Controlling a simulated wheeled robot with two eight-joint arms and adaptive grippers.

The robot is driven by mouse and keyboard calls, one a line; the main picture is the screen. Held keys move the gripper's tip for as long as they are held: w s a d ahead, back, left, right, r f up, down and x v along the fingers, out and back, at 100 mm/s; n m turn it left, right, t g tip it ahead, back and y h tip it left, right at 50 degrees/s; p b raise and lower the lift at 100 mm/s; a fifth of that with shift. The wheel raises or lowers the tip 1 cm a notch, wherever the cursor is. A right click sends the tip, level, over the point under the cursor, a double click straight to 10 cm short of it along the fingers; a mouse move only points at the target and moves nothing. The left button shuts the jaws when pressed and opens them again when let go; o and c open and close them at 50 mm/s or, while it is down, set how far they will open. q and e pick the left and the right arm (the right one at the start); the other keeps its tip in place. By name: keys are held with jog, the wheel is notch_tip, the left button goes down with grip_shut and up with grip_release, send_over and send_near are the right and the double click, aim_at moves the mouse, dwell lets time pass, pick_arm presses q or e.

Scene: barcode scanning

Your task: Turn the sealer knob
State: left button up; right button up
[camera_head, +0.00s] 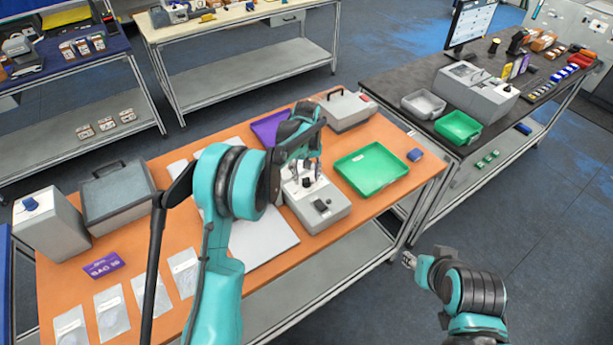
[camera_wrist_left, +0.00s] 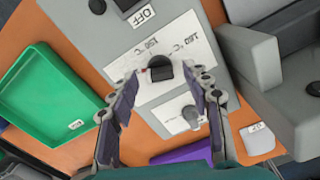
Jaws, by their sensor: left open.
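The grey sealer (camera_head: 328,213) stands on the orange table in the head view. Its black knob (camera_wrist_left: 159,68) sits on a white temperature label in the left wrist view, and it also shows dark in the head view (camera_head: 307,183). My left gripper (camera_wrist_left: 168,82) is open above the sealer's top, with one finger on each side of the knob in the wrist view. Contact with the knob cannot be told. A second, grey knob (camera_wrist_left: 190,114) and a dark switch by an OFF label (camera_wrist_left: 142,15) are on the same face. My right gripper (camera_head: 408,259) is off the table's right side; its jaws are too small to judge.
A green tray (camera_head: 372,169) lies right of the sealer, with a purple tray (camera_head: 268,128) and a grey handled box (camera_head: 346,110) behind. A white board (camera_head: 262,245) lies left of the sealer. Clear bags (camera_head: 112,313) line the front left. Floor is free around my right gripper.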

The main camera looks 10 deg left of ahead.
pick_arm(q)
jog(key=shift+f, duration=0.1)
grip_shut()
jog(key=shift+m, duration=0.4)
jog(key=shift+m+b, duration=0.35)
jog(key=shift+m, duration=0.65)
jog(key=m, duration=0.3)
jog(key=shift+m+b, duration=0.3)
jog(key=shift+b, duration=0.05)
jog(key=m, duration=0.3)
jog(key=shift+m, duration=0.3)
jog(key=shift+m+b, duration=0.4)
jog(key=shift+m, duration=1.4)
